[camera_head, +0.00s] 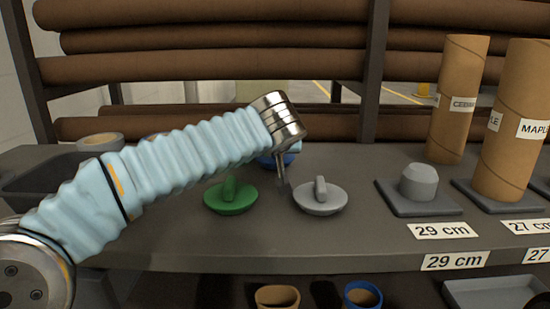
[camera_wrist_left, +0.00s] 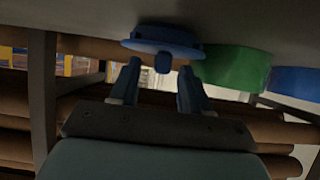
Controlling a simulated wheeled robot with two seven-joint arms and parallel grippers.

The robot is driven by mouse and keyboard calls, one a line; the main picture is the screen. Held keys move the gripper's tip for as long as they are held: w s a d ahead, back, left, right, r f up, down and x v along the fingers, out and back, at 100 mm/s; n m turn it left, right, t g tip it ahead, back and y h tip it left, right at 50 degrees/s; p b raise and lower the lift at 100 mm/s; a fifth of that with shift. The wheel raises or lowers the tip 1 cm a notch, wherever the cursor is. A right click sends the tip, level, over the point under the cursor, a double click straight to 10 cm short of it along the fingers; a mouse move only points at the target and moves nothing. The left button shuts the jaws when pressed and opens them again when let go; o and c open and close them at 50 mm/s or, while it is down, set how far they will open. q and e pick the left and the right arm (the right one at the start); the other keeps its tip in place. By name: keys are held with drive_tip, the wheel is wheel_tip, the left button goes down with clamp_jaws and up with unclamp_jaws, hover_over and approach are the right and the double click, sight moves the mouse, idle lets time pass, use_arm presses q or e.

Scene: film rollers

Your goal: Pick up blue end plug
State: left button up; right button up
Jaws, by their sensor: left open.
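The blue end plug (camera_head: 265,162) lies on the grey bench top, mostly hidden behind my left wrist in the head view. In the left wrist view the blue end plug (camera_wrist_left: 160,35) shows as a round disc with a short knob. My left gripper (camera_wrist_left: 158,80) is open, its two fingers pointing at the plug with the knob between the fingertip lines. The fingers look short of closing on it, and contact cannot be told. In the head view my left gripper (camera_head: 283,175) hangs between a green plug (camera_head: 230,197) and a grey plug (camera_head: 320,197).
A grey stand (camera_head: 418,187) and upright cardboard tubes (camera_head: 458,100) stand to the right. Long brown rollers (camera_head: 210,67) lie on a rack behind.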

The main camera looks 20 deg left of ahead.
use_arm(q)
clamp_jaws()
drive_tip(key=shift+r, duration=0.15)
